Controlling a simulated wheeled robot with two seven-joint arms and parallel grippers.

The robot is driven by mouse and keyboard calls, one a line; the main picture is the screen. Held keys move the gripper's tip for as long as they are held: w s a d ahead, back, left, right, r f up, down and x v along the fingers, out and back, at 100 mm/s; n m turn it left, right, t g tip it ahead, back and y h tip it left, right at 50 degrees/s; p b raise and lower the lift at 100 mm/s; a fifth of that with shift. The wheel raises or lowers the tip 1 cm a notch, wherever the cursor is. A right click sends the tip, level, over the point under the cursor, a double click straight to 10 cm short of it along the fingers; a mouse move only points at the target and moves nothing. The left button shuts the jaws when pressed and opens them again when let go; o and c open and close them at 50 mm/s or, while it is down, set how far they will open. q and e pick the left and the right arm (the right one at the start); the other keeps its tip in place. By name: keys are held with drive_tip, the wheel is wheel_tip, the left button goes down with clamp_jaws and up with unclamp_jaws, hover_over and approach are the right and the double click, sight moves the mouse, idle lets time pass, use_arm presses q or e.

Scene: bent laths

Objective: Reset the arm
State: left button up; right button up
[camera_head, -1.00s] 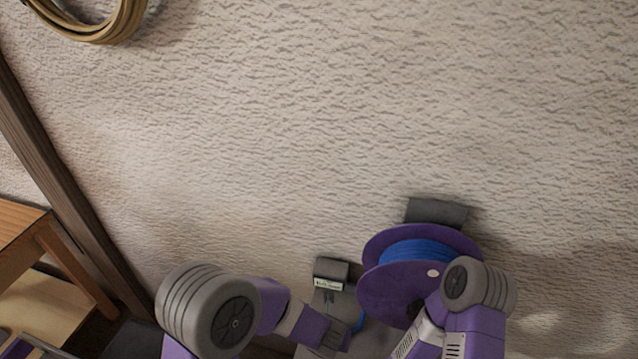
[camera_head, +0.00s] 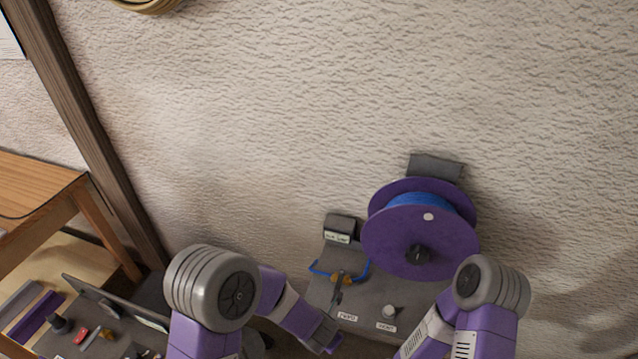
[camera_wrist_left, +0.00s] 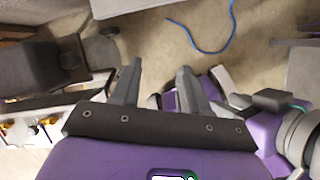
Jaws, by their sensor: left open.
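My left gripper (camera_wrist_left: 160,72) shows in the left wrist view with its two grey fingers apart and nothing between them. Beyond the fingers is a pale floor. In the head view my purple and grey left arm (camera_head: 212,288) comes up at the lower left and bends down to the right.
A purple spool (camera_head: 420,243) with blue line stands over a grey bench (camera_head: 365,300) by the rough wall. A wooden table (camera_head: 35,195) and a grey tray of small parts (camera_head: 60,340) are at left. A blue cord (camera_wrist_left: 205,50) lies on the floor.

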use_arm(q)
drive_tip(key=s+a+f+m+g+h+b, duration=0.1)
drive_tip(key=s+a+f+m, duration=0.4)
drive_tip(key=m, duration=0.7)
drive_tip(key=s+a+f+m+g+h+b, duration=0.2)
drive_tip(key=s+a+f+m, duration=0.4)
drive_tip(key=m, duration=0.7)
wheel_tip(320, 180, down, 4)
drive_tip(key=shift+s+f+m+b, duration=0.3)
drive_tip(key=shift+s+b, duration=0.4)
drive_tip(key=shift+s, duration=0.25)
use_arm(e)
wheel_tip(320, 180, down, 5)
drive_tip(key=shift+r, duration=0.2)
